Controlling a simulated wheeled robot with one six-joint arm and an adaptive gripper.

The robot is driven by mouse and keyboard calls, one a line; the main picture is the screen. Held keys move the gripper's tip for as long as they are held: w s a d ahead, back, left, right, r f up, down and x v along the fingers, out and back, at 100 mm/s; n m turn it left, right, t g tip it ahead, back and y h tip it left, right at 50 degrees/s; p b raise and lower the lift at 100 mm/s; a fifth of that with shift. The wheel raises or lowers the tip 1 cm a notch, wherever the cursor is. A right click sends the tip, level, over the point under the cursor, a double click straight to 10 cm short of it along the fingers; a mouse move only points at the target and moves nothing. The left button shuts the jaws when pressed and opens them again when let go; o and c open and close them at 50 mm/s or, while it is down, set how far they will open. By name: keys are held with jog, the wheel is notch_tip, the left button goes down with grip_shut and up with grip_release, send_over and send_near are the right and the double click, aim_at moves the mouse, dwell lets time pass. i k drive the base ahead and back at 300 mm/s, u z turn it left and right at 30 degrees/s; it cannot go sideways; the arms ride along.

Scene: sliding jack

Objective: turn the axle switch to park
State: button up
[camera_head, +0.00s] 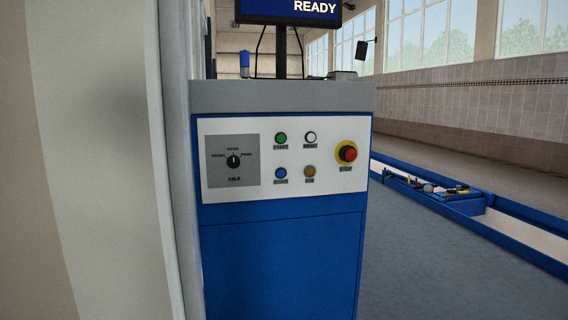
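The axle switch (233,161) is a black rotary knob on a grey plate (221,178) at the left of the white control panel. Its white mark looks about upright, toward the middle of three labels above it. The right label seems to read PARK, and a label below looks like AXLE. The panel is on the front of a blue cabinet (281,262) with a grey top. My gripper is not in view.
Green (281,137), white (310,137), blue (281,173) and yellow (309,172) buttons and a red emergency stop (347,153) sit right of the switch. A monitor (290,10) reads READY. A pale column (95,160) fills the left. A blue-edged pit (480,215) lies right.

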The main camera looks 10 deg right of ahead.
aim_at(233, 161)
jog(key=k, duration=0.5)
jog(key=u, duration=2.1)
jog(key=i, duration=1.35)
jog(key=z, duration=2.1)
